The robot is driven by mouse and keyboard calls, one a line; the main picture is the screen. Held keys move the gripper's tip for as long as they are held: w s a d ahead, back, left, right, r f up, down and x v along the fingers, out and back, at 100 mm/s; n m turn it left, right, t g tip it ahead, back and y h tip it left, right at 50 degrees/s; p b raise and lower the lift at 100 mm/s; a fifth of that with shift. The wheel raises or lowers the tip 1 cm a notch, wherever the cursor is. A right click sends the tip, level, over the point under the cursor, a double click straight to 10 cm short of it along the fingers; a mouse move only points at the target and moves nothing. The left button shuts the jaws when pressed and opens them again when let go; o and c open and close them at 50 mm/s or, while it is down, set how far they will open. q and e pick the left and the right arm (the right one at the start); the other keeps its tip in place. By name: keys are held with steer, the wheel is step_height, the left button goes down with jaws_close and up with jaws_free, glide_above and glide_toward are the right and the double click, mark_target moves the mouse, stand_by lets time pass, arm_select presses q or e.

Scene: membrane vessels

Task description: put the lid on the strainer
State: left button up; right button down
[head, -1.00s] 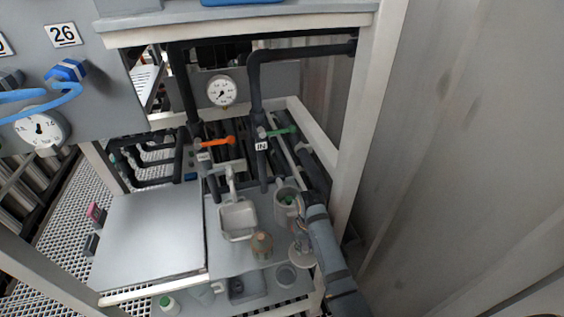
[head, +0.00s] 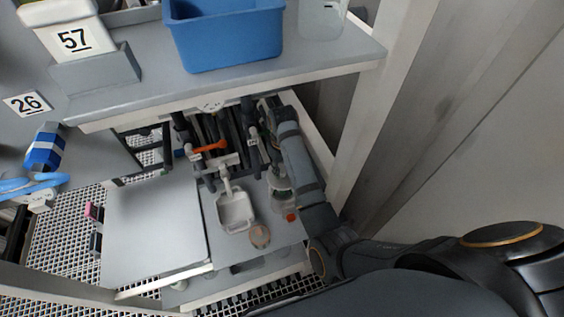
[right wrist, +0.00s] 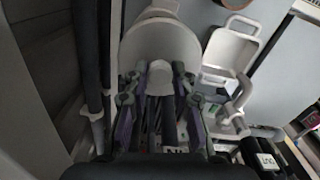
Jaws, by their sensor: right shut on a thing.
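My right arm reaches down and back under the upper shelf in the head view, where its gripper (head: 268,104) is small and partly hidden beside the dark pipes. In the right wrist view the gripper (right wrist: 160,98) is shut on a narrow pale tab of a broad, pale round piece, which looks like the lid (right wrist: 158,42). Another pale rim (right wrist: 152,12) shows beyond it. A pale round vessel (head: 279,196), possibly the strainer, stands beside my forearm in the head view, partly hidden by it. I cannot tell whether lid and strainer touch. My left gripper is out of view.
A white scoop-like tray (head: 236,214) and a small brownish jar (head: 260,236) stand on the low shelf. An orange valve handle (head: 210,147) sits on the pipes. A blue bin (head: 226,38) stands on the upper shelf. The flat grey panel (head: 155,230) at left is clear.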

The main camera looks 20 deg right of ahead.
mark_target(283, 179)
steer(key=shift+f, duration=0.65)
steer(key=f, duration=0.2)
steer(key=shift+w+d+f, duration=0.1)
steer(key=shift+w+f, duration=0.25)
steer(key=shift+f, duration=0.05)
steer(key=shift+s+f, duration=0.1)
steer(key=shift+f, duration=1.6)
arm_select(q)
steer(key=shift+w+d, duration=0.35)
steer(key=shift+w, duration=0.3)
arm_select(e)
steer(key=shift+f, duration=0.2)
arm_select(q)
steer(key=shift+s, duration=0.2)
arm_select(e)
steer(key=shift+f, duration=0.15)
